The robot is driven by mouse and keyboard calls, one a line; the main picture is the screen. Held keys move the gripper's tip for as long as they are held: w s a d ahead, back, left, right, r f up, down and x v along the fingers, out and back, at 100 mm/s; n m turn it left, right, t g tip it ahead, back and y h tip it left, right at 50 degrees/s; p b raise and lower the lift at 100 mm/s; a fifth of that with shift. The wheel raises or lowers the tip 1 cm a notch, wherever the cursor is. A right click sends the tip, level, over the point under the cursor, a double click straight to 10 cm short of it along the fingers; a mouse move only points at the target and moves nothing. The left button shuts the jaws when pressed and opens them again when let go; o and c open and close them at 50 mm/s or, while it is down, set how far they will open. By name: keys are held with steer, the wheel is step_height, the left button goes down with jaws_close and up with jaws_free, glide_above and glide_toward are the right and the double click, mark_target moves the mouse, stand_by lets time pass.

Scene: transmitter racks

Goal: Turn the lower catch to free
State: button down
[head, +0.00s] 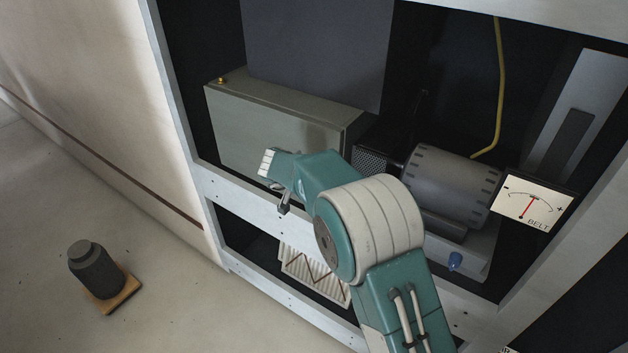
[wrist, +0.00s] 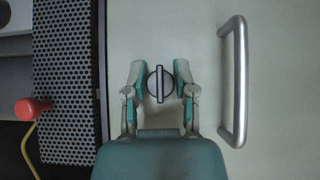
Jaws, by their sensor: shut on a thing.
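One round catch (wrist: 160,84) with a raised bar across its face sits on a pale panel (wrist: 205,45) in the wrist view. The bar stands upright in that picture. My gripper (wrist: 160,73) has one finger on each side of the catch and is shut on it. In the head view my arm reaches into the rack, and a grey finger of my gripper (head: 284,207) shows at the lower front of a grey-green box (head: 270,127). The catch is hidden there.
A metal bar handle (wrist: 238,80) stands out right of the catch. A perforated grille (wrist: 68,70) and red knob (wrist: 32,108) are left. A grey drum (head: 452,187), BELT meter (head: 533,203) and yellow cable (head: 500,90) are in the rack.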

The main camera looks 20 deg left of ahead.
steer(key=shift+a+r, duration=0.1)
steer(key=shift+r, duration=0.05)
steer(key=shift+c, duration=2)
jaws_free()
steer(key=shift+w+a, duration=0.1)
steer(key=v, duration=1.1)
steer(key=shift+s+r, duration=0.25)
steer(key=shift+s, duration=0.05)
